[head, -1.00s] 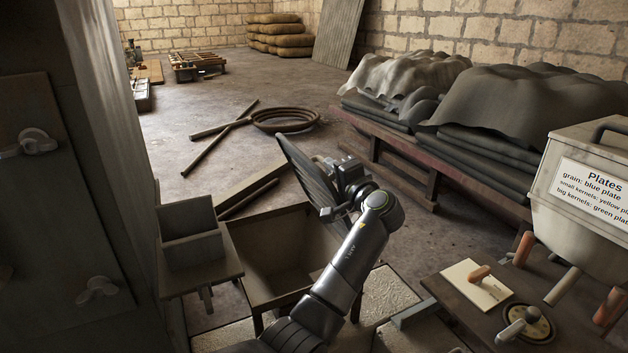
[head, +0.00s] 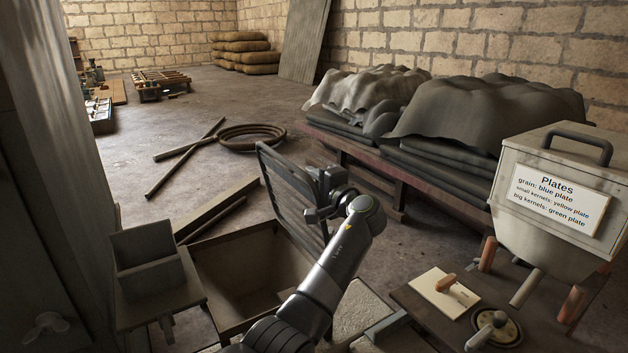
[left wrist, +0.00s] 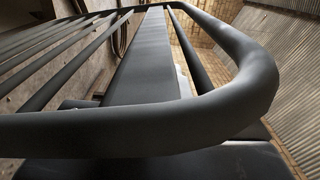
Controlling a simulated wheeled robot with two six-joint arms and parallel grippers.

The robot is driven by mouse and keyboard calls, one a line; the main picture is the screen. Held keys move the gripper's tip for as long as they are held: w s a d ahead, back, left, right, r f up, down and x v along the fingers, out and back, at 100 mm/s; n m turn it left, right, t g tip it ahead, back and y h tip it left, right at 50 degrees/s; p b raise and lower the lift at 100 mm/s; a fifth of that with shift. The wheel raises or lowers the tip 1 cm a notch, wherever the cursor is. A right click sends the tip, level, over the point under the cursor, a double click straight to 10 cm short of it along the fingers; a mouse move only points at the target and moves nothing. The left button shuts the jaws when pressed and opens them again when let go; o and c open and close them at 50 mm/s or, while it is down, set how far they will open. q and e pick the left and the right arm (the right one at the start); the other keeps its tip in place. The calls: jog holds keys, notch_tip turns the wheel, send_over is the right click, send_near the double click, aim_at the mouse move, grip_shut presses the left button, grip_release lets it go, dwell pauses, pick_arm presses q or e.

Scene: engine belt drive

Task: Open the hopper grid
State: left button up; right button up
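The hopper grid (head: 283,193) is a dark slatted panel with a rounded frame. In the head view it stands steeply raised at the right side of the open hopper box (head: 208,262), whose inside shows empty. My left gripper (head: 322,196) is at the grid's right side, close against it; its fingertips are hidden. In the left wrist view the grid's thick frame bar (left wrist: 130,130) crosses close in front of the camera, with thinner slats at the upper left. I cannot tell if the fingers are closed on it. My right gripper is not in view.
A small wooden bin (head: 150,270) stands left of the hopper. A white box labelled "Plates" (head: 505,190) and a low table (head: 425,308) with handled plates are at the right. A covered rack (head: 440,180) stands behind. Poles and a coil (head: 252,137) lie on the floor.

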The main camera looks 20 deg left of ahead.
pick_arm(q)
jog(key=o, duration=0.3)
jog(key=shift+o, duration=0.2)
jog(key=shift+f, duration=0.1)
jog(key=shift+s+d, duration=0.2)
jog(key=b+v, duration=0.3)
jog(key=v, duration=0.8)
jog(key=shift+s+d, duration=0.1)
jog(key=shift+d, duration=0.1)
